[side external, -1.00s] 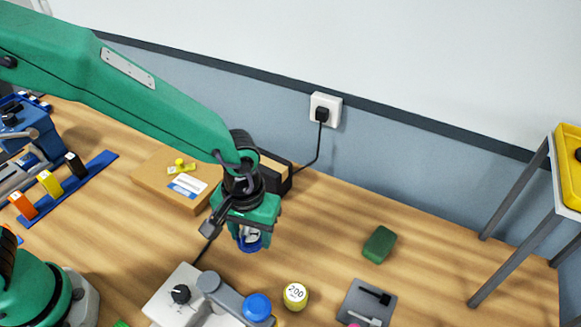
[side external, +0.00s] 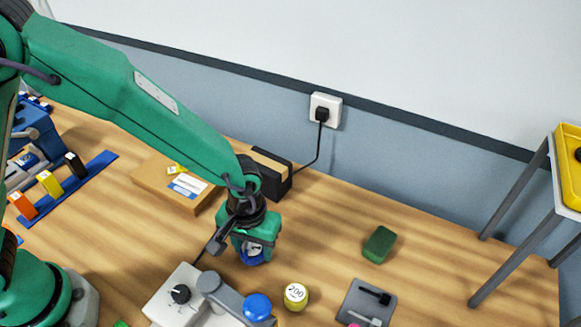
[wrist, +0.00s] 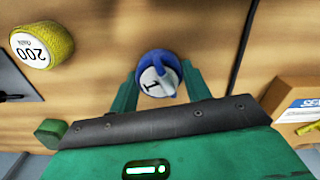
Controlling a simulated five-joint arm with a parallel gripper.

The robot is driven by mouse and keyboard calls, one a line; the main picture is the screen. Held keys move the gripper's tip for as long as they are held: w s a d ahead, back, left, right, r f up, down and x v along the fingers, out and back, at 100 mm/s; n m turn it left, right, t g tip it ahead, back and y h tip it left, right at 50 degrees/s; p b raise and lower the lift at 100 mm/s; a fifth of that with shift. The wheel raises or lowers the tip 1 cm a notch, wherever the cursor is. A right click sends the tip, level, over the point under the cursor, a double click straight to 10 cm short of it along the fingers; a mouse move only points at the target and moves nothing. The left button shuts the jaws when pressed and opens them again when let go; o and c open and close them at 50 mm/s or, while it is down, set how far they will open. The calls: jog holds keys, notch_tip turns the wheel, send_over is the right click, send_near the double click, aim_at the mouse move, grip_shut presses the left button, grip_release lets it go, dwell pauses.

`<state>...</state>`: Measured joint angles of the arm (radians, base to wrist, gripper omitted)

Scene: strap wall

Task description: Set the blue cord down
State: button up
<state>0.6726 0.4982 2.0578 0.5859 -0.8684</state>
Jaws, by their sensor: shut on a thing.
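The blue cord (side external: 251,259) is a small blue roll with a white label marked 1, which faces up in the wrist view (wrist: 152,82). My gripper (side external: 252,248) points down and is shut on it, with one green finger on each side in the wrist view (wrist: 157,88). The cord is low over the wooden table (side external: 330,225), behind the grey-and-white device. I cannot tell whether its underside touches the table. My gripper hides part of it in the side view.
A yellow roll marked 200 (side external: 296,296) stands to the right front. A cardboard box (side external: 150,183) and black box (side external: 272,182) are behind. A green block (side external: 379,244) lies right, with bare table between.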

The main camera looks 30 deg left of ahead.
aim_at(252, 245)
jog(key=o, duration=1)
jog(key=shift+f, duration=0.1)
jog(key=shift+c, duration=0.2)
notch_tip(252, 245, up, 12)
jog(key=shift+a+r, duration=0.1)
jog(key=shift+r, duration=0.15)
dwell(0.4)
